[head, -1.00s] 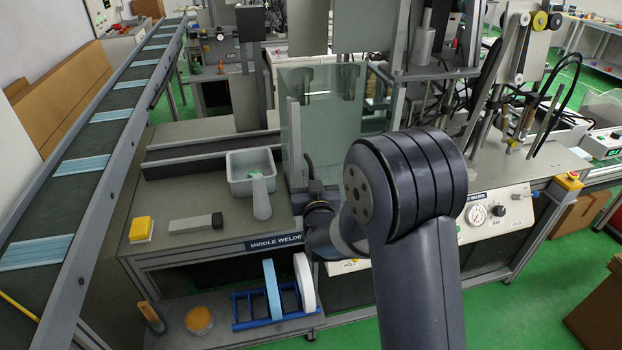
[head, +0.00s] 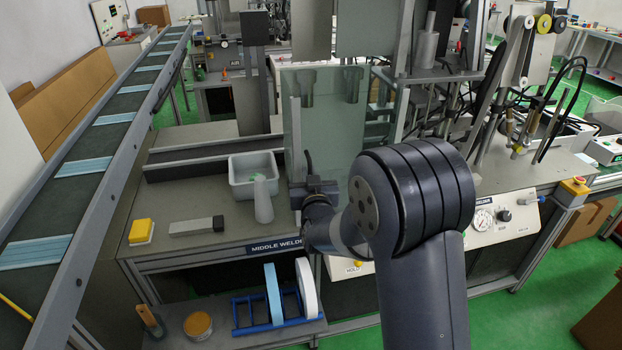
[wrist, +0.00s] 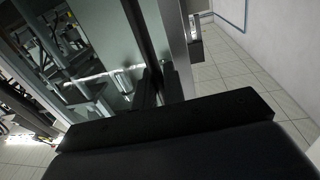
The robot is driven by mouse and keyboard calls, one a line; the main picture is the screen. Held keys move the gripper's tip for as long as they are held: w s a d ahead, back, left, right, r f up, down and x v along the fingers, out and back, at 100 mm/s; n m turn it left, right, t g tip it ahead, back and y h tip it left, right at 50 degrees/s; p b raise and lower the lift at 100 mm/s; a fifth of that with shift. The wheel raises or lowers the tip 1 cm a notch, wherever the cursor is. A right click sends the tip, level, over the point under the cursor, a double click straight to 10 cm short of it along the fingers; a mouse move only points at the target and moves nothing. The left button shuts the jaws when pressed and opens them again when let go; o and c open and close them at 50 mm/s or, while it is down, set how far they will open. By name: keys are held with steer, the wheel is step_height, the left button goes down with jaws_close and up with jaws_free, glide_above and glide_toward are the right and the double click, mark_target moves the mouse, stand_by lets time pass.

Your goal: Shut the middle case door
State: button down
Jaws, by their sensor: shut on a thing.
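The middle case door (head: 325,120) is a tinted see-through panel on the bench behind the "MIDDLE WELDER" label (head: 277,245). A grey upright handle bar (head: 296,140) runs along its left side. My gripper (head: 302,187) is at the lower end of this bar and is shut on it; its fingertips are partly hidden. In the wrist view the glass of the door (wrist: 95,50) fills the upper left beside a pale metal upright, and my dark gripper body covers the bottom.
A grey bin (head: 240,188) with a scoop, a grey block (head: 196,226) and a yellow box (head: 141,231) lie on the bench left of my gripper. A conveyor (head: 90,150) runs along the left. A gauge panel (head: 500,215) is at the right.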

steer(key=shift+w+r, duration=0.1)
steer(key=shift+r, duration=0.05)
steer(key=c, duration=1.6)
jaws_free()
steer(key=shift+w+a, duration=0.1)
steer(key=shift+c, duration=0.2)
steer(key=s+d+b, duration=0.2)
steer(key=s+b, duration=0.1)
steer(key=s, duration=0.7)
steer(key=shift+s, duration=0.35)
